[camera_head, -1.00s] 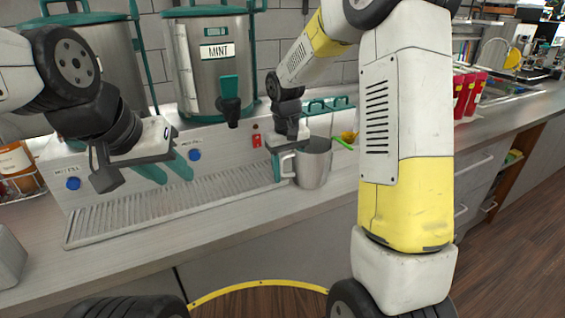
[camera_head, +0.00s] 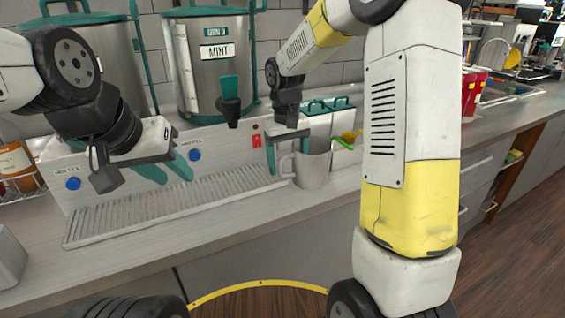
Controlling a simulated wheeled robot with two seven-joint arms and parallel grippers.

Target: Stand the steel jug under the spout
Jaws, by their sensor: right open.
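The steel jug (camera_head: 314,168) stands upright on the counter, just right of the drip tray's right end, with its handle (camera_head: 285,165) towards the left. My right gripper (camera_head: 287,152) is open above the handle side, one teal finger left of the handle and the other at the jug's rim. I cannot tell whether it touches the jug. The black spout (camera_head: 229,110) with its teal lever is on the steel MINT dispenser (camera_head: 208,65), up and left of the jug. My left gripper (camera_head: 166,170) is open and empty above the left part of the tray.
The slatted drip tray (camera_head: 160,209) runs along the counter below the dispensers and is bare. A second steel dispenser (camera_head: 122,68) stands at the left. A teal-lidded container (camera_head: 330,118) is behind the jug. Red cups (camera_head: 472,92) stand further right.

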